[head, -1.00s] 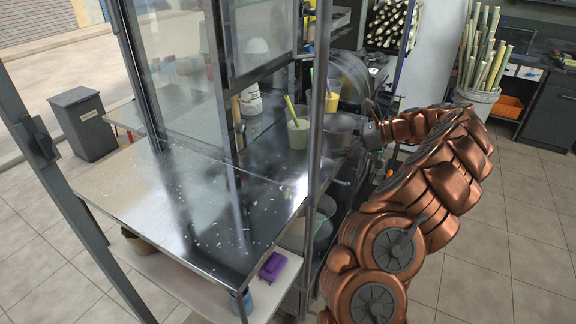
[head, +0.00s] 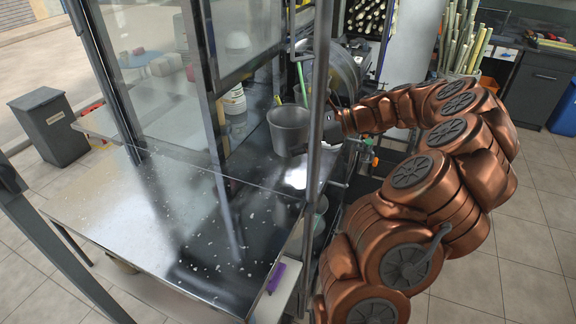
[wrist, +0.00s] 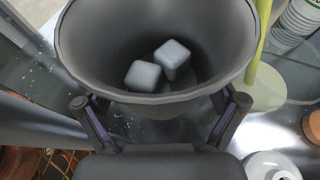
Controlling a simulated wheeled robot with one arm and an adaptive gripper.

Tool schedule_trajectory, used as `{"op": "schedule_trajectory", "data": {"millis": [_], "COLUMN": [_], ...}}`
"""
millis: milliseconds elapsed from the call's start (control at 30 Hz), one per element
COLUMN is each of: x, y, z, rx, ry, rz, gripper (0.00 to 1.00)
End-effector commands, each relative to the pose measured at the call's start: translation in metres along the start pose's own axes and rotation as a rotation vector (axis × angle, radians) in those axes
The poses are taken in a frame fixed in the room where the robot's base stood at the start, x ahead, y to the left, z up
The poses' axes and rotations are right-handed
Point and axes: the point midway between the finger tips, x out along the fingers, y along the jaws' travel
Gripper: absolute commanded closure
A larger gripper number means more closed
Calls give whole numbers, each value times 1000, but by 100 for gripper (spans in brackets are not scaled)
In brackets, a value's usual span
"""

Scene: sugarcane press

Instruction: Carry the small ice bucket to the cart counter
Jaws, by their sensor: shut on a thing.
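The small ice bucket (head: 289,127) is a grey, tapered pail. In the head view it is upright above the right part of the cart's steel counter (head: 190,225). The wrist view shows its rim (wrist: 150,97) close up, with two pale ice cubes (wrist: 158,66) inside. My gripper (head: 322,128) is shut on the near side of the bucket, with a finger showing at each side in the wrist view (wrist: 160,118). A thin upright post crosses in front of my gripper in the head view. I cannot tell whether the bucket's base touches the counter.
Metal posts (head: 318,100) and glass panels (head: 150,75) frame the counter. A white tub (head: 234,98) stands behind the glass. A green stick (head: 302,82) rises behind the bucket. The counter's front and left are bare except for pale specks.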

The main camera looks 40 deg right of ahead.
Motion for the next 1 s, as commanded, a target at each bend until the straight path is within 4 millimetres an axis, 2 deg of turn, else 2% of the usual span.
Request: {"op": "schedule_trajectory", "data": {"millis": [200,467,700,1000], "x": [18,24,34,35], "y": [1,1,1,1], "z": [-30,-47,-72,-76], "rx": [-3,-3,-2,-4], "ry": [0,0,-1,0], "rz": [9,9,8,5], "gripper": [47,47,47,47]}}
